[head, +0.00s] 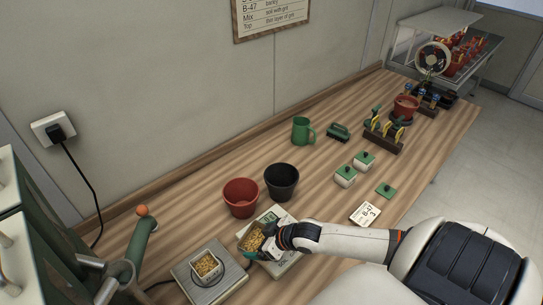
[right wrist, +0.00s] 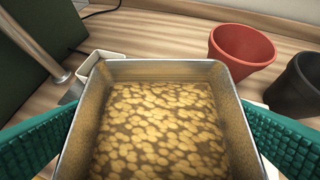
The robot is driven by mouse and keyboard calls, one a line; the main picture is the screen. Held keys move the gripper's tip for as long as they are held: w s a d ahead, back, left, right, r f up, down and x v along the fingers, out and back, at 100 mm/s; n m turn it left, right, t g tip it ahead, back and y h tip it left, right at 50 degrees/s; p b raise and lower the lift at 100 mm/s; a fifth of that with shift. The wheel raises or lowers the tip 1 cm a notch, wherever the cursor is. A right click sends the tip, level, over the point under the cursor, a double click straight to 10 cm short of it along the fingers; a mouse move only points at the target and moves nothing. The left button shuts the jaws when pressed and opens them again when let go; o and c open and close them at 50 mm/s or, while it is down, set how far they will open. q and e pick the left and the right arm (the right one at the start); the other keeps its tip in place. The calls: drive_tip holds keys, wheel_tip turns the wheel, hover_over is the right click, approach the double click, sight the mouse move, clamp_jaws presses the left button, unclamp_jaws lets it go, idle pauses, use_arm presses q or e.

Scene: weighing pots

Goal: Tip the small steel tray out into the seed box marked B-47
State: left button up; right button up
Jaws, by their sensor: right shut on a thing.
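The small steel tray (head: 251,240) is full of yellow-brown seeds. My right gripper (head: 268,246) is shut on it, its teal fingers on either side in the right wrist view, where the tray (right wrist: 165,70) looks level. In the head view the tray is over the left part of a pale scale (head: 283,215); I cannot tell if they touch. My left gripper is out of view.
A red pot (head: 240,197) and a black pot (head: 282,182) stand just behind the scale. A green lever stand (head: 140,240) rises at left.

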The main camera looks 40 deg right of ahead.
drive_tip(key=w+a+r+n+y, duration=0.1)
drive_tip(key=w+a+r, duration=0.2)
drive_tip(key=a, duration=0.7)
drive_tip(key=w+a+r+n+y, duration=0.1)
drive_tip(key=w+a+r, duration=0.25)
drive_tip(key=a, duration=0.75)
drive_tip(key=w+d+f+m+g+y+b, duration=0.1)
drive_tip(key=m+y+b, duration=0.4)
drive_tip(key=b, duration=0.8)
drive_tip(key=w+d+f+m+g+y+b, duration=0.1)
drive_tip(key=d+f+m+y+b, duration=0.3)
drive_tip(key=y+b, duration=0.5)
drive_tip(key=f+m+g+b, duration=0.1)
drive_tip(key=m+b, duration=0.1)
drive_tip(key=b, duration=0.2)
drive_tip(key=shift+w+d+f+y+b, duration=0.15)
drive_tip(key=shift+w+d+y+b, duration=0.15)
drive_tip(key=shift+w+d+b, duration=0.1)
drive_tip(key=shift+a, duration=0.1)
